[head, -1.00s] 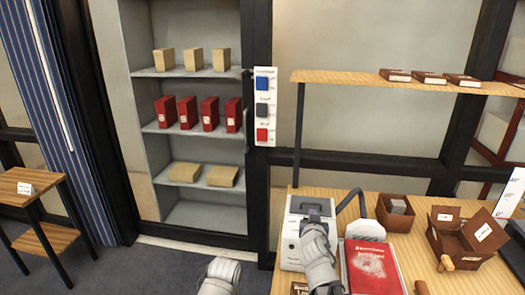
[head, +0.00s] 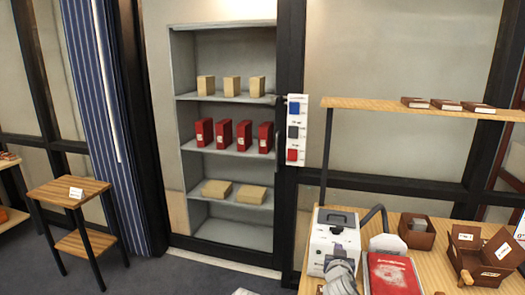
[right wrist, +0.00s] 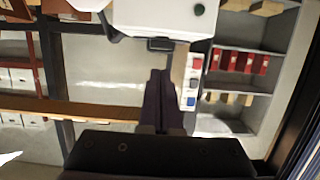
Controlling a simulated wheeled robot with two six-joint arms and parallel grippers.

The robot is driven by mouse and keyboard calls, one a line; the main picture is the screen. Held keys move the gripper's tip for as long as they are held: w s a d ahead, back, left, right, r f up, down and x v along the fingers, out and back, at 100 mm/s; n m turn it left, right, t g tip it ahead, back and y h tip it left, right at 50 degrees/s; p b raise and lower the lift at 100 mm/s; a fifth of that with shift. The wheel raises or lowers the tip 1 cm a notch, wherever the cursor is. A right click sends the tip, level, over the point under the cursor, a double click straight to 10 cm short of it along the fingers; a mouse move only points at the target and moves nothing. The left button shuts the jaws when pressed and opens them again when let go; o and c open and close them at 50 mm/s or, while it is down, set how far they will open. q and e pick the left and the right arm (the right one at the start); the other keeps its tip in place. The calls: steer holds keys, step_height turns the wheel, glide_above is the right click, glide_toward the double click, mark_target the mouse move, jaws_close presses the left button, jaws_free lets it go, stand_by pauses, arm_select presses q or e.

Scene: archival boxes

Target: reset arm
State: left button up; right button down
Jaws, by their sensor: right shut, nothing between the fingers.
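My right gripper (head: 341,250) is low in the head view, in front of the white machine (head: 318,240) on the wooden table. Its forearm comes up from the bottom edge. In the right wrist view its two dark fingers (right wrist: 158,92) are together with nothing between them. Only a pale sliver of my left arm shows at the bottom edge of the head view, and the left gripper is out of sight.
A red box (head: 392,275) with a pale patch lies on the table, near brown boxes (head: 417,238). Left stand a shelf cabinet (head: 232,166) with red and tan boxes, and a small side table (head: 68,192). Floor between is clear.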

steer(key=s+a+f+n+g+y, duration=0.1)
steer(key=s+a+f+n+g, duration=0.1)
steer(key=s+a+f+g, duration=0.65)
steer(key=s+a+f+n+g+y, duration=0.1)
steer(key=s+a+f+n+g, duration=0.1)
steer(key=s, duration=0.6)
steer(key=s+a+f+n+g+y, duration=0.1)
steer(key=s+a+f+n+g, duration=0.2)
steer(key=s+a, duration=0.4)
step_height(320, 180, down, 2)
steer(key=shift+s+f+g+p, duration=0.1)
steer(key=shift+s+g+p, duration=0.2)
steer(key=shift+s+g, duration=0.25)
